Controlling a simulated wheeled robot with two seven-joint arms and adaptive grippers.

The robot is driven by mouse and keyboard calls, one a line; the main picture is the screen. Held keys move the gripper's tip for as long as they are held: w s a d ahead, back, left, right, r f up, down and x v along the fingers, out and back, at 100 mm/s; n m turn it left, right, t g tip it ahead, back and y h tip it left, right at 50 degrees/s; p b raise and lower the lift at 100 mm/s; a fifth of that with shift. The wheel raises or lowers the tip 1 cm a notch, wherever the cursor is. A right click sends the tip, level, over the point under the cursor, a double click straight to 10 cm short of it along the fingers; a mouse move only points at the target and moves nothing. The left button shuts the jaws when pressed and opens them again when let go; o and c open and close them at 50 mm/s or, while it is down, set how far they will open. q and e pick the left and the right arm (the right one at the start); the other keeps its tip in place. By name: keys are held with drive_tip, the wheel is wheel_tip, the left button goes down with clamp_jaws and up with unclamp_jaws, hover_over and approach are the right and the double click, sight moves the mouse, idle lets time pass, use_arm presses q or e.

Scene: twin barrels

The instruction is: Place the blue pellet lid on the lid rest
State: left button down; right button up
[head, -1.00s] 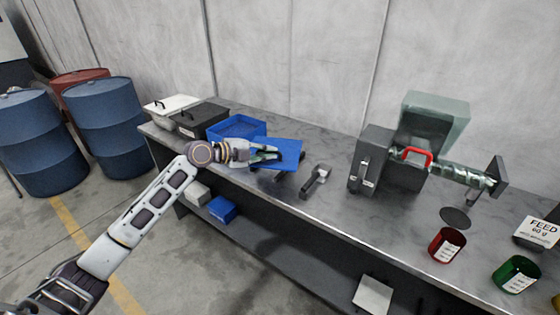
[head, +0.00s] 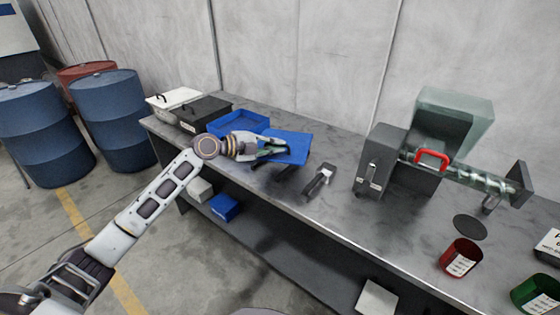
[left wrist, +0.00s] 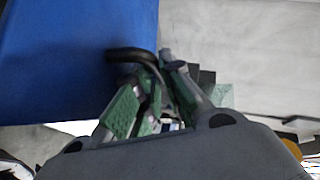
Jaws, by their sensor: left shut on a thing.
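The blue pellet lid (head: 288,147) is a flat blue panel held over the bench, to the right of the open blue bin (head: 237,122). It also fills the upper left of the left wrist view (left wrist: 50,60). My left gripper (head: 272,147) is shut on the lid's dark curved handle (left wrist: 130,55). A dark shape (head: 284,172) shows just below the lid on the bench; I cannot tell whether it is the lid rest or a shadow. My right gripper is not in view.
A white-lidded bin (head: 172,98) and a black-lidded bin (head: 205,112) stand left of the blue bin. A grey tool (head: 320,180) lies right of the lid. A feeder machine (head: 400,160) and red cup (head: 461,258) stand farther right. Bare bench (head: 355,225) lies between.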

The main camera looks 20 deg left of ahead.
sight(274, 157)
use_arm(q)
drive_tip(key=shift+f, duration=2.4)
drive_tip(key=shift+f, duration=0.1)
drive_tip(key=shift+f, duration=2.45)
drive_tip(key=c, duration=1.5)
unclamp_jaws()
drive_tip(key=shift+c, duration=0.2)
drive_tip(key=shift+s+a, duration=0.15)
